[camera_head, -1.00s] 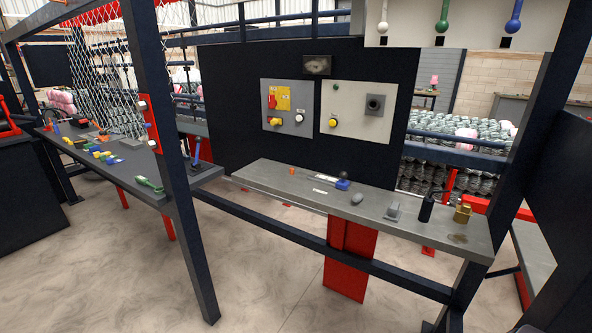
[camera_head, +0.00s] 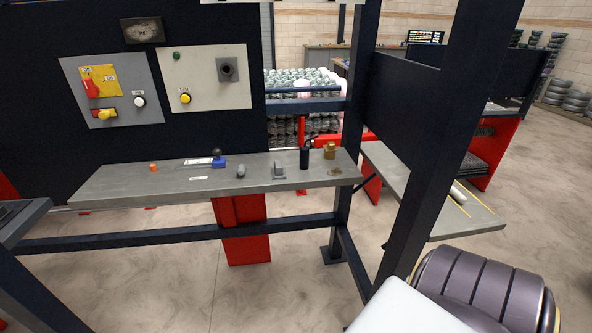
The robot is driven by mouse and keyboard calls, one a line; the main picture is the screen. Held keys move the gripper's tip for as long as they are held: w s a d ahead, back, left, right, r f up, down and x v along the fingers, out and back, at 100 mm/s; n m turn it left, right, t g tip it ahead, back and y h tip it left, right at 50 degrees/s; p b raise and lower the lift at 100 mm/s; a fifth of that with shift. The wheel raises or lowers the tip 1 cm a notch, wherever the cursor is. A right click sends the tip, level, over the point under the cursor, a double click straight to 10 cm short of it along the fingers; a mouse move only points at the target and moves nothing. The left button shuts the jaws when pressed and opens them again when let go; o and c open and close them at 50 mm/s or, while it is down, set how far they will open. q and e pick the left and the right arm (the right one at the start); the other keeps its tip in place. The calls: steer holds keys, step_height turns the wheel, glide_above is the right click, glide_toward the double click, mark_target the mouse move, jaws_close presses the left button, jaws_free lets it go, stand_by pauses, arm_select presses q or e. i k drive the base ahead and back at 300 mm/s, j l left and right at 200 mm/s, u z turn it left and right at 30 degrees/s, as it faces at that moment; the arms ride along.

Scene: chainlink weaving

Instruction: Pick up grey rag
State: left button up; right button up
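I cannot make out a grey rag for certain. Two small grey things lie on the long grey shelf (camera_head: 130,187): a rounded grey lump (camera_head: 241,172) near its middle and a grey angular piece (camera_head: 279,171) to the right of it. They are too small to tell whether either is cloth. Neither of my grippers is in view. A white and dark ribbed part at the bottom right appears to be my own arm.
The shelf also holds an orange piece (camera_head: 153,168), a blue piece with a black knob (camera_head: 219,161), a black cylinder (camera_head: 304,158) and a brass padlock (camera_head: 329,151). Dark posts (camera_head: 440,130) stand to the right. A grey side table (camera_head: 430,195) stands beyond.

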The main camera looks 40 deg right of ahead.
mark_target(279, 171)
steer(key=i+j+z, duration=0.15)
steer(key=z, duration=0.15)
steer(key=i+j+z, duration=0.1)
steer(key=j+z, duration=0.5)
steer(key=i+j+z, duration=0.2)
steer(key=j, duration=0.25)
steer(key=j+z, duration=0.2)
steer(key=j, duration=0.2)
